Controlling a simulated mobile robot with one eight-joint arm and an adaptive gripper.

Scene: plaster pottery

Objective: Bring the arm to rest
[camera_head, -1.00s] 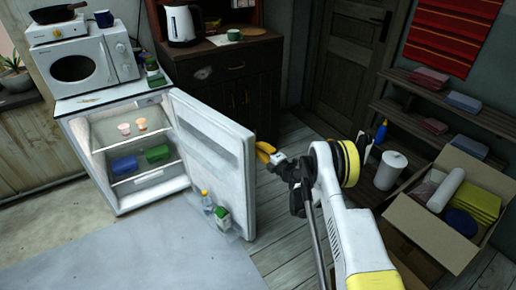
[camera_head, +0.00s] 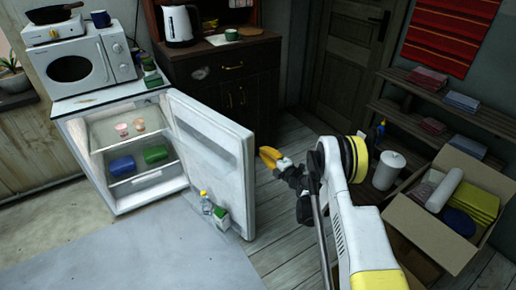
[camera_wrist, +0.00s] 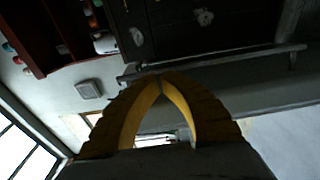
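My arm reaches up from the bottom of the head view, to the right of the open fridge door (camera_head: 213,150). My gripper (camera_head: 267,157) has yellow fingers and hangs in the air just right of the door's outer edge; I cannot tell the exact gap. In the wrist view my gripper (camera_wrist: 160,80) shows its two curved fingers with their tips together. Nothing shows between them, so it is shut and empty.
The small fridge (camera_head: 92,183) stands open with several items inside and in the door. A dark cabinet (camera_head: 238,95) is behind. A cardboard box (camera_head: 432,233) and shelves with a white canister (camera_head: 389,171) are to the right. Grey floor lies in front.

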